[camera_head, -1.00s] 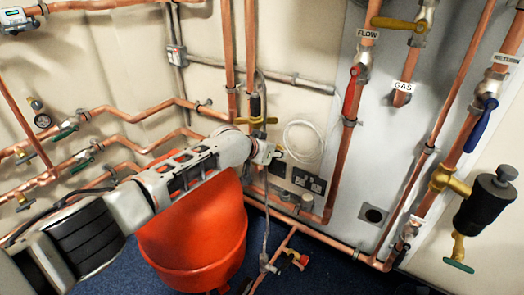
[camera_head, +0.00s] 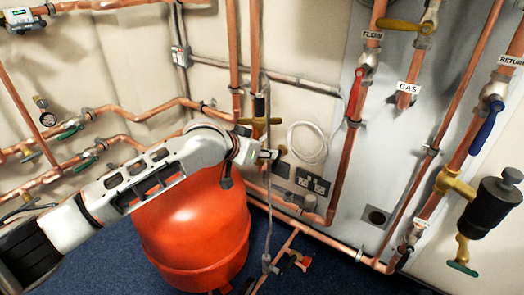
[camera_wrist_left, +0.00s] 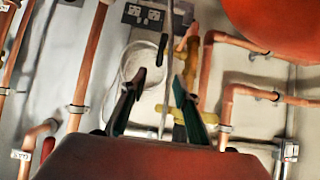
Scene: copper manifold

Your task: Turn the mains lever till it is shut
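No label reading "mains" can be read. A brass valve (camera_head: 258,122) with a dark upper part is on the pipe at the centre, just above my left gripper. I take this as the likely mains valve, but cannot be sure. In the left wrist view, brass fittings (camera_wrist_left: 186,114) lie behind the right finger. A small black handle (camera_wrist_left: 162,48) shows beyond and between the fingertips. My left gripper (camera_wrist_left: 158,78) is open, its two dark fingers apart. A thin grey line passes between them in view; contact cannot be told. My right gripper is out of view.
A red tank (camera_head: 195,235) stands below my left arm. Red (camera_head: 355,92), yellow (camera_head: 400,24) and blue (camera_head: 487,125) levers sit on the flow, gas and return pipes. A white cable coil (camera_head: 307,143) and sockets (camera_head: 312,181) are close to the gripper.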

